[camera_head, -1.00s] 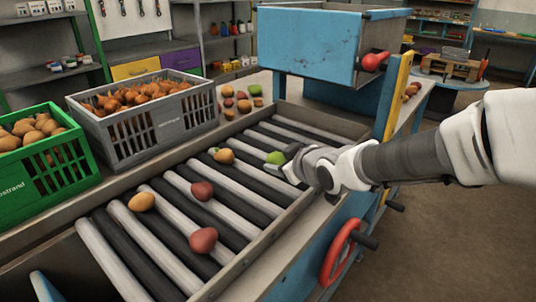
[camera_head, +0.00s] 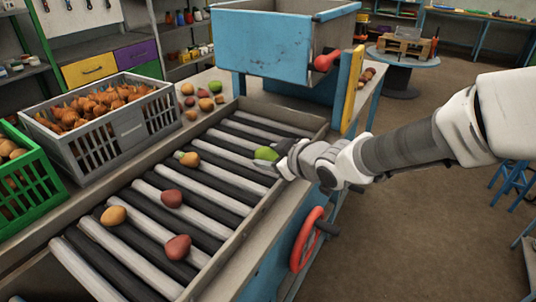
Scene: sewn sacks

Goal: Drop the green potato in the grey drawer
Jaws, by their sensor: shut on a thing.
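The green potato (camera_head: 264,153) is in the tips of my gripper (camera_head: 277,155), over the right side of the roller table. My gripper is shut on it, and the fingers hide part of the potato. I cannot tell how high above the rollers it is held. In the back left, a cabinet has a yellow drawer (camera_head: 88,69) and a purple drawer (camera_head: 136,54).
The roller table (camera_head: 232,222) has raised side rails and holds several loose potatoes. A grey crate (camera_head: 130,127) and a green crate (camera_head: 48,172) stand left of it. A blue hopper (camera_head: 265,45) stands behind. Open floor (camera_head: 425,230) lies to the right.

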